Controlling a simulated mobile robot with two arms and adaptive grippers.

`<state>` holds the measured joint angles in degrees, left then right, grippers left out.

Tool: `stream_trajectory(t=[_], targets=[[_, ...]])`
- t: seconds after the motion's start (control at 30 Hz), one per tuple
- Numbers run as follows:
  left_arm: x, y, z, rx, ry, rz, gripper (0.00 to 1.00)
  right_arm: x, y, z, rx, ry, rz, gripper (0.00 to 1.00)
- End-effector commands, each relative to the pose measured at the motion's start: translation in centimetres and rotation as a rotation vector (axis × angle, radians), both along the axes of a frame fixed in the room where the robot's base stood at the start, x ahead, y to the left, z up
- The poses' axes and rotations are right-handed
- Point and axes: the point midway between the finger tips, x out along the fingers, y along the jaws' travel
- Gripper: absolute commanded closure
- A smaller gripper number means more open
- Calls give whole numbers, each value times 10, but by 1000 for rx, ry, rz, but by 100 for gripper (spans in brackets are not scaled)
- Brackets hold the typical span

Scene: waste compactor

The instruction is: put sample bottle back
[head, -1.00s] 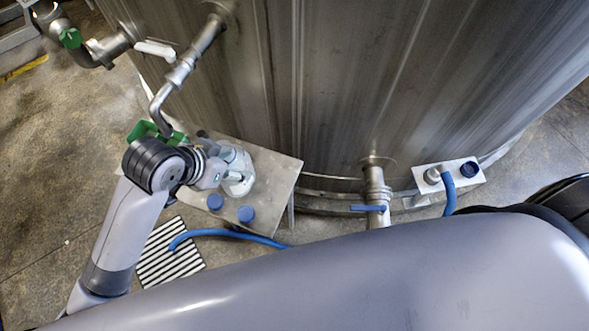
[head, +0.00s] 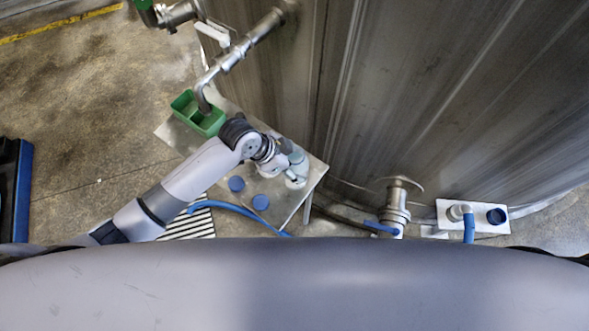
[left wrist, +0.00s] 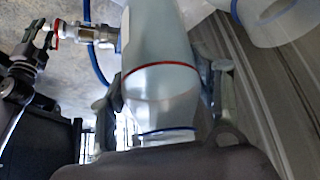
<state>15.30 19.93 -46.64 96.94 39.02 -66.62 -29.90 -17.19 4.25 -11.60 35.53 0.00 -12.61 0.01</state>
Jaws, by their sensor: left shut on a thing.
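My left gripper (head: 277,163) reaches over a metal side table (head: 317,178) beside the large tank. In the left wrist view, my left gripper (left wrist: 165,92) is shut on a pale translucent bottle (left wrist: 158,45) with a red ring and a blue ring. A second pale bottle (left wrist: 278,22) with a blue ring shows at the upper right there, apart from the held one. In the head view, pale bottle shapes (head: 296,174) overlap by the gripper, and I cannot tell them apart. My right gripper is not in view.
Two blue caps (head: 237,184) lie on the table. A green container (head: 198,113) stands under a bent metal spout (head: 203,85). A blue hose (head: 240,210) runs along the table's front. A valve (head: 394,212) and a small white shelf (head: 472,216) are on the right.

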Motion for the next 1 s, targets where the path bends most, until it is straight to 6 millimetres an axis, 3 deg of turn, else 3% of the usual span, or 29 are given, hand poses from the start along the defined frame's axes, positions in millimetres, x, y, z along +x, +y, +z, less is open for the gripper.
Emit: stream_trajectory(t=[0.47,0.87,0.9,1.0], targets=[[1,-1,-52,-3,-1,2,88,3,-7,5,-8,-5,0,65],[1,-1,-58,-2,-3,0,88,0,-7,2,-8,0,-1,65],[0,0,-60,0,-1,0,41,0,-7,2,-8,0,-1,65],[0,0,-59,0,-1,0,35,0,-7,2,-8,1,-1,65]])
